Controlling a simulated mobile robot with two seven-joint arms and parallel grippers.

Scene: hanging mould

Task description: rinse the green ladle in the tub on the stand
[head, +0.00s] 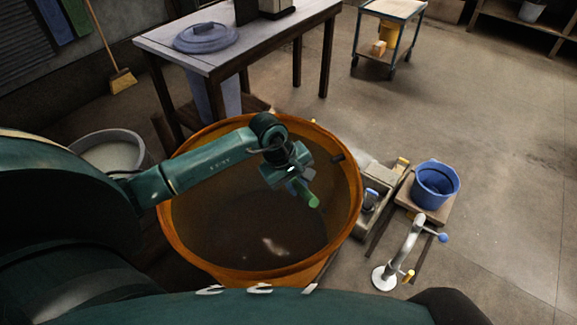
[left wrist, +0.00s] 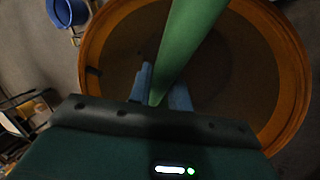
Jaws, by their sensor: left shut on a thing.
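My left gripper (head: 298,178) is above the large orange vat (head: 350,215), inside its rim as seen from the head. It is shut on the green ladle (head: 312,200), of which a short green length shows. In the left wrist view the ladle's green handle (left wrist: 185,45) runs from the top edge down between the blue-grey fingers (left wrist: 157,92). The ladle's bowl is hidden in both views. A blue tub (head: 436,185) sits on a low wooden stand (head: 432,212), right of the vat and apart from the ladle. My right gripper is not in view.
A grey curved post (head: 408,250) with blue and yellow ends stands before the stand. A metal unit (head: 375,185) lies between vat and stand. A table (head: 270,40) with a blue-grey lid (head: 206,37) is behind the vat. Floor at right is clear.

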